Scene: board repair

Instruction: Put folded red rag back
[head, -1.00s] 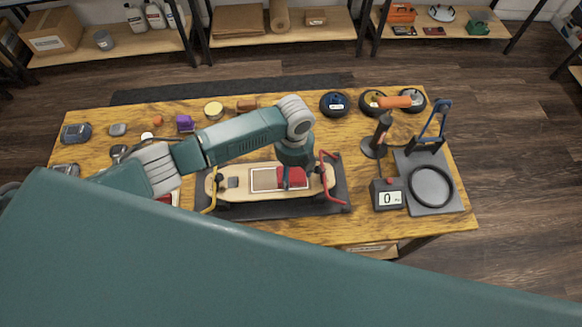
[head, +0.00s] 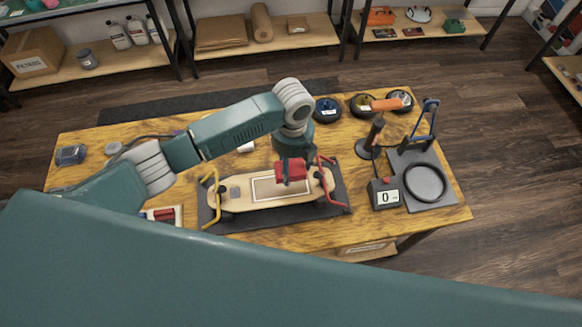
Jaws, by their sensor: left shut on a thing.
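The folded red rag (head: 292,172) is in the jaws of my left gripper (head: 290,163), over the right half of the skateboard deck (head: 243,191). The gripper is shut on it, and the rag appears raised a little off the deck. My left arm reaches in from the left across the table, and the fingers are mostly hidden by the wrist and rag. My right gripper is not in view.
The board lies on a dark mat (head: 285,212) between yellow (head: 210,203) and red (head: 328,187) clamps. A light tray (head: 177,216) with red contents is at left. The front table strip is clear.

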